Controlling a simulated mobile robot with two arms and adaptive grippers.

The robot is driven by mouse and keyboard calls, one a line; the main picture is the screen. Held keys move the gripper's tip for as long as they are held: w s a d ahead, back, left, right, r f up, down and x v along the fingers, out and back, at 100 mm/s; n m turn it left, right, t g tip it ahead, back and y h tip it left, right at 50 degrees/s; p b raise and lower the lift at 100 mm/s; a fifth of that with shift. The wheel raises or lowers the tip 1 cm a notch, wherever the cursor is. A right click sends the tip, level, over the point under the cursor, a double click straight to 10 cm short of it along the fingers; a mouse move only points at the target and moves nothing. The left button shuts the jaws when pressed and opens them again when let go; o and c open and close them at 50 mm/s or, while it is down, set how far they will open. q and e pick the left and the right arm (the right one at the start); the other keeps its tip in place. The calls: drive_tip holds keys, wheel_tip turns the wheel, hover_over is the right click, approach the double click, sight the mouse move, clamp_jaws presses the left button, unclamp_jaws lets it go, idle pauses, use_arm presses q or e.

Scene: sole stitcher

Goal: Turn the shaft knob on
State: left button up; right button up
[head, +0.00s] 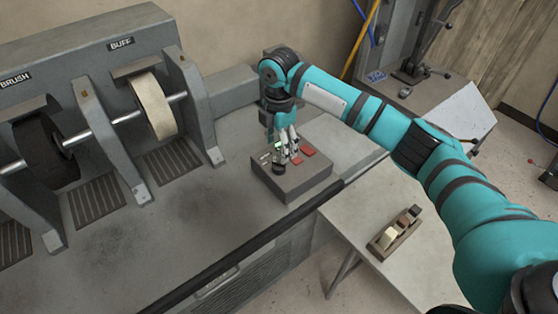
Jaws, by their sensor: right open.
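A grey control box (292,185) sits on the bench top, right of the finishing machine. On its top are a dark round knob (279,168) at the left and red buttons (308,151) to the right. My right gripper (285,158) points down over the box, its fingers open, right by the knob. I cannot tell whether the fingers touch the knob, and they partly hide the top of the box. The shaft (125,117) runs through the machine with a pale buff wheel (152,106) and a dark brush wheel (45,150). My left gripper is not in view.
The bench top (150,245) is clear in front of the machine. A side table (430,262) at the lower right bears a wooden holder (396,230) with small blocks. Another machine (400,85) stands at the back right. A yellow hose (360,40) hangs by the wall.

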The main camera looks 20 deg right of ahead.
sight(279, 162)
wheel_tip(279, 162, down, 7)
drive_tip(key=shift+f+p, duration=0.15)
drive_tip(key=shift+p, duration=0.15)
